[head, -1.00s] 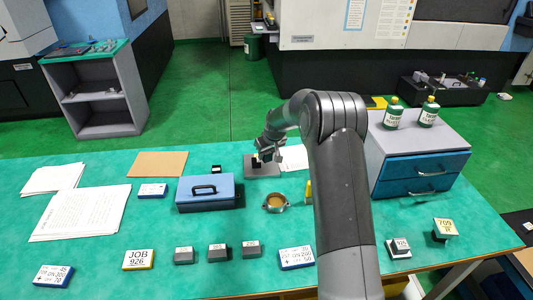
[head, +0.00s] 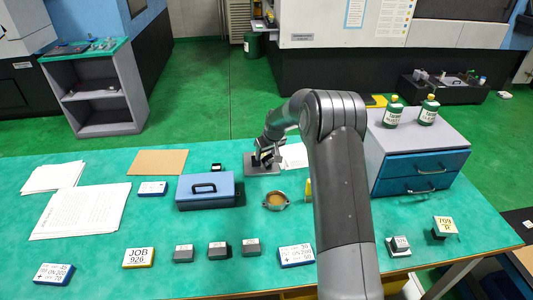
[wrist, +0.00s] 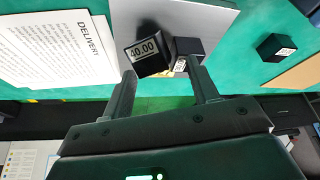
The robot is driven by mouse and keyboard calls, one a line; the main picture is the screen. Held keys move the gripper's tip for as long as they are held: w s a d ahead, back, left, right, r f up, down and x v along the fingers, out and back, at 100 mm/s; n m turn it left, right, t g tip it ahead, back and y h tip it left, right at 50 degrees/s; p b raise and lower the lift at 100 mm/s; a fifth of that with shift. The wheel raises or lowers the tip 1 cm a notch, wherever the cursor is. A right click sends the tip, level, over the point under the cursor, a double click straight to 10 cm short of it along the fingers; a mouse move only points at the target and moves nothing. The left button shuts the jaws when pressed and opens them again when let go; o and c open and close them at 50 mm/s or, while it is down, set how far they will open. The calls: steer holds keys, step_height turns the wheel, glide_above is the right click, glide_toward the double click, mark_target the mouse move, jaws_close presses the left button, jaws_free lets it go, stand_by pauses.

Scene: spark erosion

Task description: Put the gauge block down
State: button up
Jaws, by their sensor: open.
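A black block labelled 40.00 (wrist: 150,57) is in the wrist view, between my fingertips and turned at an angle. It is at the grey plate (wrist: 205,18); I cannot tell whether it rests flat there. My gripper (wrist: 161,76) is open around it, with a finger on each side. A second black block (wrist: 189,46) is close beside it, partly hidden by the right finger. In the head view my gripper (head: 264,157) is low over the grey plate (head: 262,171), and the blocks there are mostly hidden.
A small black block (head: 216,168) stands left of the plate. White paper (head: 295,156) lies to its right. A blue box (head: 206,190) and a round brass-coloured dish (head: 275,201) stand in front. A grey drawer cabinet (head: 420,150) with green bottles stands right of my arm.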

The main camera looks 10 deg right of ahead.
steer(key=shift+r, duration=0.3)
steer(key=v, duration=1.2)
steer(key=s+r+m+h, duration=0.1)
steer(key=s+r, duration=0.7)
steer(key=s, duration=0.2)
steer(key=s+r+m, duration=0.1)
steer(key=s+r, duration=0.6)
steer(key=s, duration=0.3)
steer(key=s+d+m+t, duration=0.1)
steer(key=s+d+m, duration=0.1)
steer(key=s, duration=2.3)
steer(key=shift+s+d+f+h, duration=0.3)
steer(key=shift+d+h, duration=0.1)
stand_by(1.6)
